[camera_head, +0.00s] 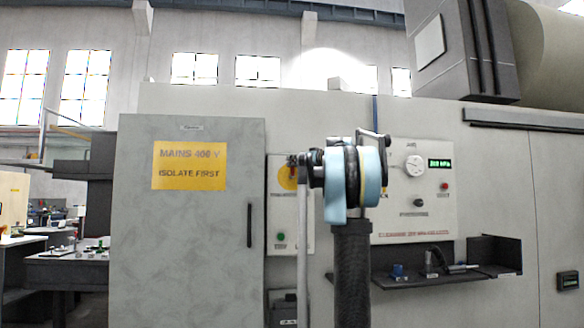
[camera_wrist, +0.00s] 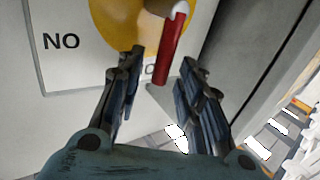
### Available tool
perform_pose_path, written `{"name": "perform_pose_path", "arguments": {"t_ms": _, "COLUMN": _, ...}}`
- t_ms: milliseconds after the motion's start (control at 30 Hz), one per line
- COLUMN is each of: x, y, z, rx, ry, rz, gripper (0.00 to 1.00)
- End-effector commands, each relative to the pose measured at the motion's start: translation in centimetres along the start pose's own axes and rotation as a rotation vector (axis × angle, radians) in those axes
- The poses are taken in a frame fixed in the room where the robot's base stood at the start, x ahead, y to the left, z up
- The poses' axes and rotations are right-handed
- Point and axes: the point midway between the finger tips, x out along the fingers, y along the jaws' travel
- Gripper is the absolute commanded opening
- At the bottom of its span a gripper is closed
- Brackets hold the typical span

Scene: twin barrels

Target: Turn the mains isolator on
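The mains isolator is a yellow round plate with a red handle. In the wrist view the yellow plate (camera_wrist: 125,28) is at the top, and the red handle (camera_wrist: 171,48) slants down from it. My gripper (camera_wrist: 160,78) is open. Its two dark fingers stand apart, with the handle's free end between the fingertips in the picture and no clear contact on either side. In the head view the yellow plate (camera_head: 286,183) is partly hidden behind my gripper (camera_head: 299,165), and I cannot make out the handle there.
A grey cabinet (camera_head: 190,240) with a yellow "MAINS 400 V" sign (camera_head: 189,166) stands left of the isolator panel. A green button (camera_head: 281,236) sits below the isolator. To the right are a gauge panel (camera_head: 405,215) and a dark shelf (camera_head: 425,280) that juts out.

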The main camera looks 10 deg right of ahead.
Motion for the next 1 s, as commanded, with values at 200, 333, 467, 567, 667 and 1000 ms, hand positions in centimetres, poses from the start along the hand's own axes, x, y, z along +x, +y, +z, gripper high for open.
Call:
{"name": "perform_pose_path", "arguments": {"t_ms": 200, "x": 2.1, "y": 0.0, "z": 0.0, "rx": 0.0, "ry": 0.0, "rz": -0.001, "gripper": 0.34}}
{"name": "perform_pose_path", "arguments": {"t_ms": 333, "x": 2.5, "y": -0.1, "z": 0.0, "rx": 0.0, "ry": 0.0, "rz": -0.001, "gripper": 0.34}}
{"name": "perform_pose_path", "arguments": {"t_ms": 467, "x": 2.6, "y": -0.1, "z": 0.0, "rx": 0.0, "ry": 0.0, "rz": -0.001, "gripper": 0.34}}
{"name": "perform_pose_path", "arguments": {"t_ms": 567, "x": 2.6, "y": -0.1, "z": 0.0, "rx": 0.0, "ry": 0.0, "rz": -0.001, "gripper": 0.34}}
{"name": "perform_pose_path", "arguments": {"t_ms": 667, "x": 2.6, "y": -0.1, "z": 0.0, "rx": 0.0, "ry": 0.0, "rz": -0.002, "gripper": 0.16}}
{"name": "perform_pose_path", "arguments": {"t_ms": 1000, "x": 2.5, "y": -0.1, "z": 0.0, "rx": 0.003, "ry": 0.002, "rz": -0.002, "gripper": 0.0}}
